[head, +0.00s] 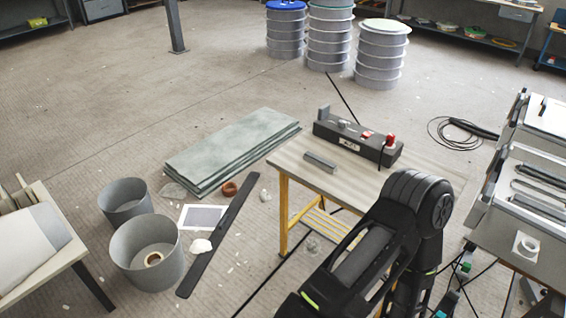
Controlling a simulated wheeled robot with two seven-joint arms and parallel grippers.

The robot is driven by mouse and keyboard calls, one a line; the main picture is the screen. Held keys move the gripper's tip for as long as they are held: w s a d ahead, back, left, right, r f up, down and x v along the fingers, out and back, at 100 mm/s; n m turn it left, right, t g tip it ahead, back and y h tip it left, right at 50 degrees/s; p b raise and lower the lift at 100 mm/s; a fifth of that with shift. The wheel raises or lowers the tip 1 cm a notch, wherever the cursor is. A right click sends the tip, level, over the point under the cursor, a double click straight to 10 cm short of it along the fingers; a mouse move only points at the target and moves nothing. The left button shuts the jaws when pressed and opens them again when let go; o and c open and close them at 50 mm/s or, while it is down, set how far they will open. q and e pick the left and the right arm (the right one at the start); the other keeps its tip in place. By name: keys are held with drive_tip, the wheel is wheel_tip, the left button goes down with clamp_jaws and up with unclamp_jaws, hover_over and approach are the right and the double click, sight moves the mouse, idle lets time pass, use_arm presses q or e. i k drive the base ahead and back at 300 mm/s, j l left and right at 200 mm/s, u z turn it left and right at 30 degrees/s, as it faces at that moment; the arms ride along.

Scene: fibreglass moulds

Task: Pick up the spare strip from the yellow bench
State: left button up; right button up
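The yellow bench (284,210) has a pale wooden top and yellow legs, and stands right of the middle of the head view. A short grey bar, which looks like the spare strip (319,162), lies flat near the left part of its top. My dark arm rises from the lower right in front of the bench and hides part of its near right side. Neither of my grippers shows in this view. Nothing covers the strip.
A dark control box (357,141) with a red knob stands behind the strip. Green-grey sheets (230,150), two grey buckets (147,255) and a long dark bar (218,236) lie or stand on the floor to the left. Grey machinery (520,215) is at right.

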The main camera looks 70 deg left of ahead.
sight(309, 157)
drive_tip(key=u, duration=1.95)
drive_tip(key=i+j+z, duration=0.15)
drive_tip(key=z, duration=0.85)
drive_tip(key=i+j+z, duration=0.25)
drive_tip(key=j, duration=0.3)
drive_tip(key=j+z, duration=0.25)
drive_tip(key=j, duration=0.3)
drive_tip(key=i+j+z, duration=0.1)
drive_tip(key=j+z, duration=0.15)
drive_tip(key=j, duration=0.35)
